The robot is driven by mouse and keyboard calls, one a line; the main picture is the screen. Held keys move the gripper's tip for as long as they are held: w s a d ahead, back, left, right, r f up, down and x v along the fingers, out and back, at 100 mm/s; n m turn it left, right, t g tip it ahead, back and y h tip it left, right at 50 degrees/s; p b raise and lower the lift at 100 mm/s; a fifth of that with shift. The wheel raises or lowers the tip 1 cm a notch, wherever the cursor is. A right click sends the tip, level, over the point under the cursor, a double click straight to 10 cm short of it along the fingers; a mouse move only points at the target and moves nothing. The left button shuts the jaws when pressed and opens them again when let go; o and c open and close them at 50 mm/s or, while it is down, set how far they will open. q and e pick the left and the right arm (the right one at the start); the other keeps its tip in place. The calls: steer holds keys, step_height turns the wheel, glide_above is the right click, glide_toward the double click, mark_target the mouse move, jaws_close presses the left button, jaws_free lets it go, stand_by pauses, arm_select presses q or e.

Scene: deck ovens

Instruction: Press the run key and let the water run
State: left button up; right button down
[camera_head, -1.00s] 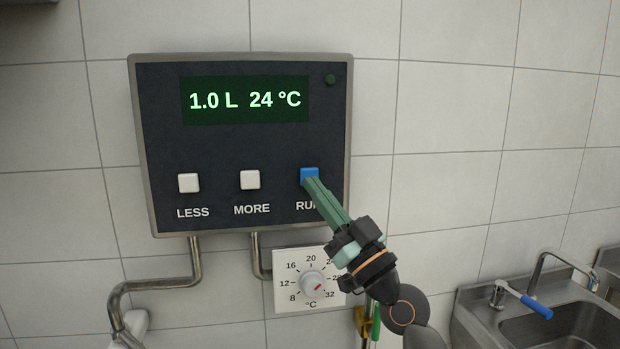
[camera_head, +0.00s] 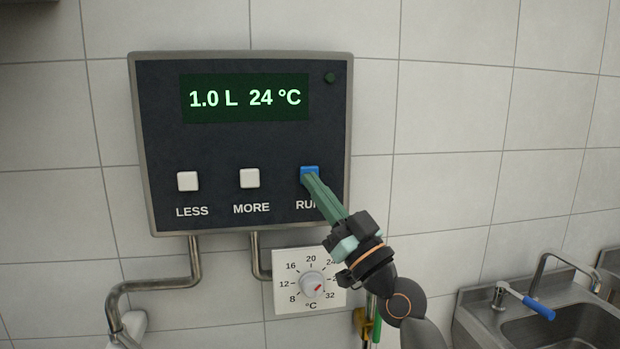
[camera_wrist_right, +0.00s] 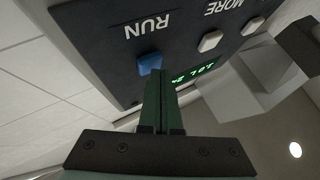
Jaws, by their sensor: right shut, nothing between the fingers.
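The blue run key (camera_head: 309,171) is at the lower right of the dark control panel (camera_head: 230,140) on the wall. The display (camera_head: 245,98) reads "1.0 L 24 °C", and the round lamp (camera_head: 330,78) at the top right looks dark. My right gripper (camera_head: 309,178) is shut and empty, its green fingertips at the blue key and covering its lower part. In the right wrist view the fingertips (camera_wrist_right: 156,72) overlap the edge of the blue key (camera_wrist_right: 149,63); I cannot tell whether they touch it. My left gripper is not in view.
White LESS (camera_head: 187,181) and MORE (camera_head: 250,178) keys sit left of the blue key. A temperature dial (camera_head: 312,285) is below the panel, close to my right wrist. Metal pipes (camera_head: 160,285) run beneath. A steel sink (camera_head: 570,325) with a blue-handled tap stands at the lower right.

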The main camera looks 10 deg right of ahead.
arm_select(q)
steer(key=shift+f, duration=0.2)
arm_select(e)
steer(key=shift+w, duration=0.25)
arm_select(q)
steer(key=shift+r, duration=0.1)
arm_select(e)
steer(key=shift+s, duration=0.1)
arm_select(q)
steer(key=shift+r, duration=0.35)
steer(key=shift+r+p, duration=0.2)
steer(key=shift+p, duration=0.25)
arm_select(e)
steer(key=shift+s, duration=0.75)
arm_select(q)
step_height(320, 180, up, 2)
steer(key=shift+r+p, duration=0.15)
steer(key=shift+p, duration=1)
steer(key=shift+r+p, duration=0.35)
arm_select(e)
steer(key=s, duration=0.5)
